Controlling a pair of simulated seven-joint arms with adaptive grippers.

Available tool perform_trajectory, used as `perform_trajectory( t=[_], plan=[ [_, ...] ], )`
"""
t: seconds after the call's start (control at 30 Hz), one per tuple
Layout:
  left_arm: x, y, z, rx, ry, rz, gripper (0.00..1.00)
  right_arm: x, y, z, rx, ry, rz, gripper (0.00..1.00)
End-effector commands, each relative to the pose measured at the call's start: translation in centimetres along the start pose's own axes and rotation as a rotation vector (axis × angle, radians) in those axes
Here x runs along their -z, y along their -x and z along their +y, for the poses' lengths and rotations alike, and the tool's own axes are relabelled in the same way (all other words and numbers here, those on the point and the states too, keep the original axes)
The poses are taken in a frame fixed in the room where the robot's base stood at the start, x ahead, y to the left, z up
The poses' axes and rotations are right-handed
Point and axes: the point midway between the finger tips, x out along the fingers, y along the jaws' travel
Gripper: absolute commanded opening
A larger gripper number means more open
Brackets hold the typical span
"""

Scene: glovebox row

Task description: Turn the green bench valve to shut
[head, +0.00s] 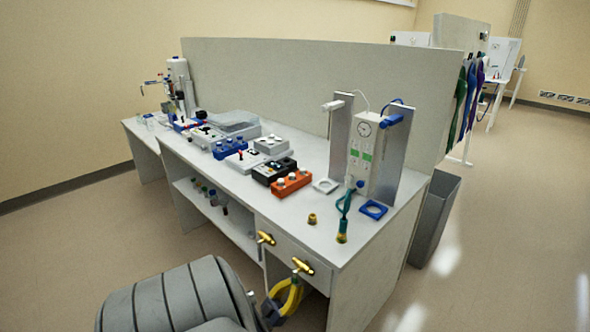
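Two brass-coloured valve handles, the left one (265,238) and the right one (303,266), stick out from the front of the bench under its top. I cannot make out green on either. A green fitting with a yellow base (342,232) stands on the bench top near the front edge, with a teal tube above it. My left gripper (296,284), with yellow fingers, is low in front of the bench, just below the right brass handle. I cannot tell whether it touches the handle or how far its fingers are apart. My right gripper is not in view.
The bench top (240,187) holds several boxes, among them an orange block (291,183). A white gauge unit (362,155) stands between metal uprights, near a blue square ring (373,210). A grey bin (436,220) stands right of the bench. The floor at right is clear.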

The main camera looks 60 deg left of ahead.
Motion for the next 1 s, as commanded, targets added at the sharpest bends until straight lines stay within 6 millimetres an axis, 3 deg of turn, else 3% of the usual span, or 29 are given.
perform_trajectory(
  t=[0.17,0.2,0.47,1.0],
  plan=[
    [-0.18,-0.39,0.05,-0.004,-0.003,0.001,0.0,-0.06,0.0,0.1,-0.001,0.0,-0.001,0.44],
    [-0.18,-0.4,0.04,-0.004,-0.003,0.001,0.07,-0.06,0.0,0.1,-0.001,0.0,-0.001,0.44],
    [-0.08,-0.19,-0.01,-0.001,-0.002,0.001,0.35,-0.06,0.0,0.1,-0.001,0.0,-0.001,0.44],
    [-0.16,0.38,0.1,-0.003,-0.002,0.002,0.35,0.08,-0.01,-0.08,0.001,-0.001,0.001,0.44]
  ],
)
